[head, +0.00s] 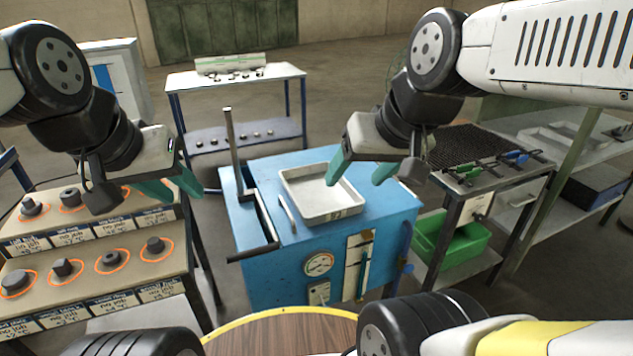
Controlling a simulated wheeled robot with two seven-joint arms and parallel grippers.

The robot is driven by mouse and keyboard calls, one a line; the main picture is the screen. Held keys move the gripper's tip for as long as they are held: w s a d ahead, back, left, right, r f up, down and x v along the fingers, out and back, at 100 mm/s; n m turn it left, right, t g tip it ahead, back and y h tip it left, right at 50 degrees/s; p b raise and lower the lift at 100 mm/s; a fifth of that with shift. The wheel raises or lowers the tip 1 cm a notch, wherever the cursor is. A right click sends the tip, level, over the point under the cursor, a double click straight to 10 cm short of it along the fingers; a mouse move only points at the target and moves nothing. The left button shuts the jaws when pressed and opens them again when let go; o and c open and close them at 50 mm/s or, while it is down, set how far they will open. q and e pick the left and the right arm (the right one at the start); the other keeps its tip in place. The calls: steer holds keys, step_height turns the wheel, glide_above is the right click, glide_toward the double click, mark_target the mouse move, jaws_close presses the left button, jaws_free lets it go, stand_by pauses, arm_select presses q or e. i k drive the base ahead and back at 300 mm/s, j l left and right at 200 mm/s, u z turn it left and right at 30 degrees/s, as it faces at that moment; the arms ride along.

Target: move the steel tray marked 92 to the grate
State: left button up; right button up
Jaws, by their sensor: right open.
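A shallow pale steel tray (320,212) sits on top of the blue cabinet (275,262) in the middle. Its front wall carries a dark marking that is too small to read surely. The grate (468,145), a dark mesh surface, lies on top of the metal stand to the right. My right gripper (356,180) is open and empty, above the tray's back right part and apart from it as far as I can tell. My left gripper (185,198) hangs over the right end of the left shelf rack, its two teal fingers apart and empty.
A stepped rack (110,283) on the left holds dark metal pieces in orange rings. A dark upright post (230,150) and bar stand at the cabinet's left edge. Tools with coloured handles (490,165) lie before the grate, above a green bin (452,250).

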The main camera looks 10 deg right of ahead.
mark_target(315, 203)
steer(key=i+j+z, duration=0.2)
steer(key=z, duration=0.15)
steer(key=i+j+z, duration=0.15)
steer(key=j+z, duration=0.2)
steer(key=j, duration=0.1)
